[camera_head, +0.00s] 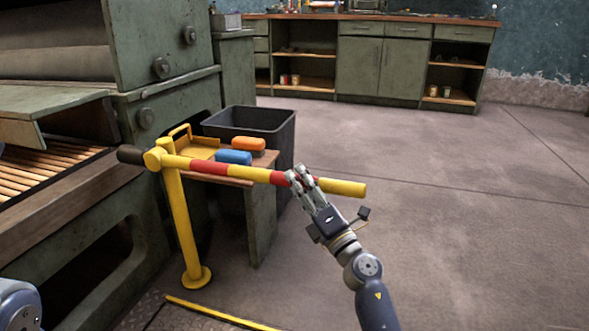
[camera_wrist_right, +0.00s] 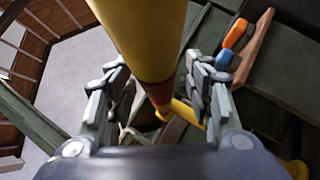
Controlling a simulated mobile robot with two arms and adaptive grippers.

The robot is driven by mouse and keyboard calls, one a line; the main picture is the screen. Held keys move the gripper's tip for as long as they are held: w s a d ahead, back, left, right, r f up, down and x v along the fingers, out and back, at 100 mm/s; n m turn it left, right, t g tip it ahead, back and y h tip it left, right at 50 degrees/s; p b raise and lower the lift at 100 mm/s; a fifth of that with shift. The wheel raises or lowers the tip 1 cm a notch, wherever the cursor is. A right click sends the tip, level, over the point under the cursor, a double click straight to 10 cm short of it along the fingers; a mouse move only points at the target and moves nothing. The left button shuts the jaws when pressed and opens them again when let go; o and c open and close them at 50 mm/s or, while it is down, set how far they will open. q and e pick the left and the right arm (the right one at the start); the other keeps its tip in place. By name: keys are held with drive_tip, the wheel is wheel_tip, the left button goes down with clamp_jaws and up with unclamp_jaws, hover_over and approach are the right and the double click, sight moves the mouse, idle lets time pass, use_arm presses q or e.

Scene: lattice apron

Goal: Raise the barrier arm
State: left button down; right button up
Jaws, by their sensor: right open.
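The barrier arm (camera_head: 250,174) is a yellow bar with red bands, lying nearly level and dipping slightly to the right. It joins a yellow post (camera_head: 183,235) at its left end, where a dark counterweight (camera_head: 130,155) sticks out. My right gripper (camera_head: 300,177) is at the bar, near its free yellow end. In the right wrist view the bar (camera_wrist_right: 145,35) runs between the two spread fingers of the gripper (camera_wrist_right: 155,72). The fingers are open; I cannot tell whether they touch the bar. My left gripper is out of view.
Behind the bar stand a small table (camera_head: 262,200) with an orange object (camera_head: 248,144) and a blue object (camera_head: 233,157), and a black bin (camera_head: 270,122). A green machine (camera_head: 85,215) fills the left. The floor on the right (camera_head: 460,190) is clear.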

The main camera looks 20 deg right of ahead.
drive_tip(key=shift+w+a+r, duration=0.2)
drive_tip(key=shift+w, duration=0.2)
drive_tip(key=shift+r, duration=0.1)
clamp_jaws()
